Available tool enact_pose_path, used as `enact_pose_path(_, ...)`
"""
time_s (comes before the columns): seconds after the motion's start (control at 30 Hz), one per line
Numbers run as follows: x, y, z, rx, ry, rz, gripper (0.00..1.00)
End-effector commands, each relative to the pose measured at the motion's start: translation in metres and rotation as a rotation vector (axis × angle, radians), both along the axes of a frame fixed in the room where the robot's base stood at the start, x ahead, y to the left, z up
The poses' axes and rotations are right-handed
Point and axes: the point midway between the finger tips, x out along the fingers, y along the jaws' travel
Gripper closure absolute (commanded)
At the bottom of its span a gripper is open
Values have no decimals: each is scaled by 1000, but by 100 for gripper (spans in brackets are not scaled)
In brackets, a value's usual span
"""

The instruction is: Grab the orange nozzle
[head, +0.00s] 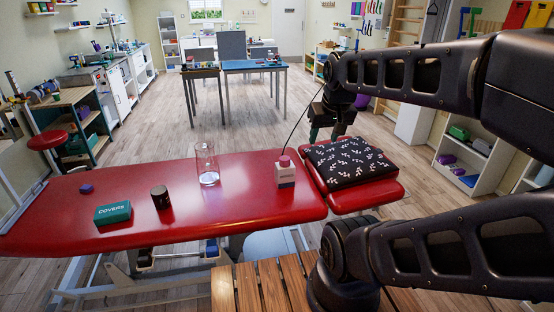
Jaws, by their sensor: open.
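No plainly orange nozzle shows. The container stands upright on the red treatment table (240,205), left of a dark patterned cushion (350,160). My gripper (326,134) is open and hangs above the back edge of the table, behind and right of the container and apart from it. Its fingertips are dark and small, and I see nothing between them. A thin dark line runs from near the top toward my wrist; I cannot tell what it is.
A clear glass vessel (207,165), a dark brown tin (161,197), a green box marked COVERS (113,213) and a small purple piece (87,188) stand on the table left of the container. A slatted wooden surface (262,288) lies in front. The floor behind is mostly clear.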

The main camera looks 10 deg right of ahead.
Motion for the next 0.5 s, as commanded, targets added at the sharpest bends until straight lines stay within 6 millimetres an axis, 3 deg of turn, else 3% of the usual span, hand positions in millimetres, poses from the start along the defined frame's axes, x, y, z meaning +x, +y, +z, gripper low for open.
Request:
enact_pose_path(0.17,19,-1,4,14,5,-16,52)
enact_pose_path(0.5,107,-5,9,73,26,-107,52)
